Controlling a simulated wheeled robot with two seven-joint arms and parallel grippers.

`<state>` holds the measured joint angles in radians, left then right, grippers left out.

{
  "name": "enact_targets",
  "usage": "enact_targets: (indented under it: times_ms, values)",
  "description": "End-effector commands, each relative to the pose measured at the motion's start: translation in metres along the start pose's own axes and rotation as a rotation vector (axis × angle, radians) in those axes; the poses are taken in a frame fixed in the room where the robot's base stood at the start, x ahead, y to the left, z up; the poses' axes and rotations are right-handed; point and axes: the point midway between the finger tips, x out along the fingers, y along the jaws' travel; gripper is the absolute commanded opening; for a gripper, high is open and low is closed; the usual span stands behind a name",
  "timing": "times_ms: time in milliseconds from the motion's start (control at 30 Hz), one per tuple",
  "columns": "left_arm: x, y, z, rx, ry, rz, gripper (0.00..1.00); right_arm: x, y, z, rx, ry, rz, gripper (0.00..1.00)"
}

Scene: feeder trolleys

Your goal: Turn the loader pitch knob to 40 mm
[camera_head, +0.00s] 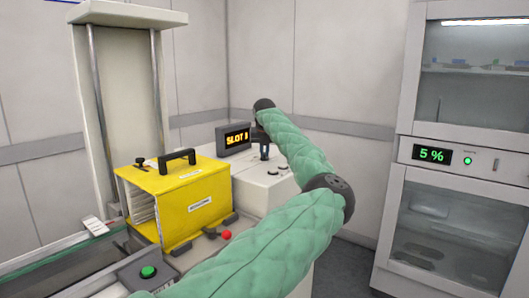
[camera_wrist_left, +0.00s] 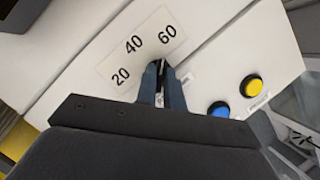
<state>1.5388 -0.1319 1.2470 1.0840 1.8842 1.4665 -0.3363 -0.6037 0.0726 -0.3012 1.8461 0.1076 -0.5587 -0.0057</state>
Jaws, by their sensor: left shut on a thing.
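My left gripper (camera_wrist_left: 163,76) is shut on the dark pitch knob, which is mostly hidden between the fingers. A small white line (camera_wrist_left: 162,66) shows between the fingertips; I cannot tell for sure which number it points at. The scale plate (camera_wrist_left: 108,66) with 20, 40 and 60 lies on the white panel just beyond the fingertips, with 60 nearest. In the head view, the left gripper (camera_head: 264,150) points down at the top of the white loader (camera_head: 262,190), and the knob is too small to make out. My right gripper is in neither view.
A blue button (camera_wrist_left: 219,109) and a yellow button (camera_wrist_left: 253,86) sit right of the knob. A yellow magazine (camera_head: 190,205) with a black handle stands at left; a cabinet (camera_head: 455,178) showing 5 % stands at right.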

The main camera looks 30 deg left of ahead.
Motion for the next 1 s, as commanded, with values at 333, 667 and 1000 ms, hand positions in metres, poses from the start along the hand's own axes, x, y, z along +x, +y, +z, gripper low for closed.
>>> enact_targets:
  times_ms: [333, 667, 1000]
  values:
    - [-0.0003, -0.0009, 0.0001, -0.043, 0.0, 0.018, 0.0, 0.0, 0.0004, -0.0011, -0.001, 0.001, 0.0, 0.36]
    - [-0.0007, -0.0016, 0.0006, -0.157, -0.001, 0.066, 0.0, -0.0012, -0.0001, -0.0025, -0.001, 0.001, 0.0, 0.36]
    - [-0.0008, -0.0028, 0.0009, -0.322, -0.001, 0.133, 0.0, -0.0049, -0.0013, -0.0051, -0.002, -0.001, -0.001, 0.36]
